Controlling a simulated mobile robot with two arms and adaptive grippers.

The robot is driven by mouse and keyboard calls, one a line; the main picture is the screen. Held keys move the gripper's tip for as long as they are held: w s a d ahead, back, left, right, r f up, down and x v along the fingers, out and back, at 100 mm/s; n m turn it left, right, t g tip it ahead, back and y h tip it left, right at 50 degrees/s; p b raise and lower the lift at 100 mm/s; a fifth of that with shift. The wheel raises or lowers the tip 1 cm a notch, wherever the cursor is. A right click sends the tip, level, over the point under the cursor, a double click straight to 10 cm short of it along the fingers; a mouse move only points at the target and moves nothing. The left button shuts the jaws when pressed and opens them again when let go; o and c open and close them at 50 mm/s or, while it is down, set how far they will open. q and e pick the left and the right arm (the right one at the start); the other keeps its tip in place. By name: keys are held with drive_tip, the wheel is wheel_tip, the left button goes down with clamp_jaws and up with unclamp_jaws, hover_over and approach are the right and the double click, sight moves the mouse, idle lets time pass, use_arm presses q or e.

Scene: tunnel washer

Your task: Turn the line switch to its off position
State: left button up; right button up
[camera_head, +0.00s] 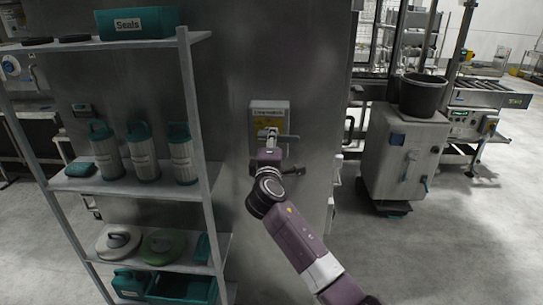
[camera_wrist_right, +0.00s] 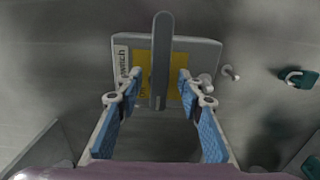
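The line switch (camera_head: 269,108) is a light grey box with a yellow plate, fixed to the grey wall face. Its lever lies level in the head view, partly behind my gripper. In the right wrist view the switch box (camera_wrist_right: 203,52) is turned on its side, and the long grey lever (camera_wrist_right: 162,45) runs up the picture, over the yellow plate. My right gripper (camera_wrist_right: 157,82) is open, with a blue-padded finger on each side of the lever and gaps between. In the head view my right gripper (camera_head: 268,143) is at the switch front. My left gripper is not in view.
A grey cabinet (camera_head: 403,160) with a black bucket (camera_head: 422,96) stands right. A teal padlock (camera_wrist_right: 298,78) hangs beside the switch. The floor at right front is clear.

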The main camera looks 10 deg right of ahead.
drive_tip(key=v, duration=0.9)
drive_tip(key=shift+s, duration=0.4)
drive_tip(key=shift+a, duration=0.1)
